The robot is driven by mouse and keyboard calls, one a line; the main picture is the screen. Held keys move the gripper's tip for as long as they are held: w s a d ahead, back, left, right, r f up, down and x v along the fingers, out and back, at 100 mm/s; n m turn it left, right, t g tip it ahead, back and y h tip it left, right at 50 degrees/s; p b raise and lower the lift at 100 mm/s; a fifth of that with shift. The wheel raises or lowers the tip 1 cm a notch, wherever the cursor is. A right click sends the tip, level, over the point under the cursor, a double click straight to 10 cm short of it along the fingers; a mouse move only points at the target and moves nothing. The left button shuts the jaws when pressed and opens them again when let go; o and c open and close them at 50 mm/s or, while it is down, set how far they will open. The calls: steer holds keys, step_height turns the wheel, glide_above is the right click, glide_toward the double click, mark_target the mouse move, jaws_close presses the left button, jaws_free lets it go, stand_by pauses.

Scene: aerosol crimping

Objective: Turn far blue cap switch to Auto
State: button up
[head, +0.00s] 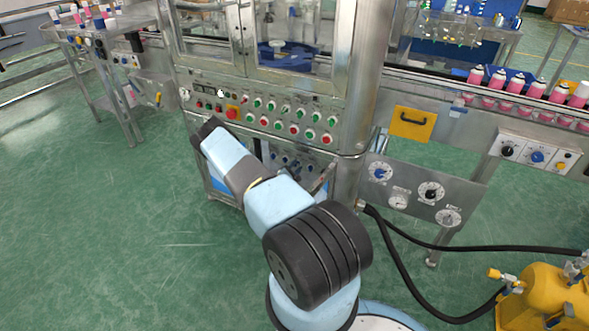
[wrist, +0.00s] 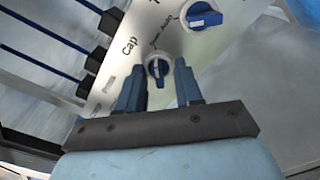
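In the wrist view a small blue switch (wrist: 157,68) sits on a pale panel beside the word "Cap". Its blue handle stands about upright in the picture. Small lettering lies between it and a larger-looking blue switch (wrist: 204,17) at upper right; I cannot tell surely which mark the handle points to. My gripper (wrist: 156,70) is open, with its two blue fingers apart and the Cap switch showing between their tips. I cannot tell whether the fingers touch it. In the head view my arm hides most of this area, and I cannot make out the gripper there.
A control panel (head: 262,122) with green and red buttons and a red-on-yellow button (head: 232,112) is on the machine front. Blue knobs (head: 285,158) show below. Black hoses (head: 400,275) run to a yellow unit (head: 545,298) at right. The green floor at left is clear.

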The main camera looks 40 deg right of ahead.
jaws_close()
steer(key=n, duration=0.7)
steer(key=shift+s+d+n, duration=0.1)
steer(key=shift+s+n, duration=0.1)
steer(key=shift+n, duration=0.2)
steer(key=n, duration=1)
stand_by(0.4)
steer(key=shift+w, duration=0.1)
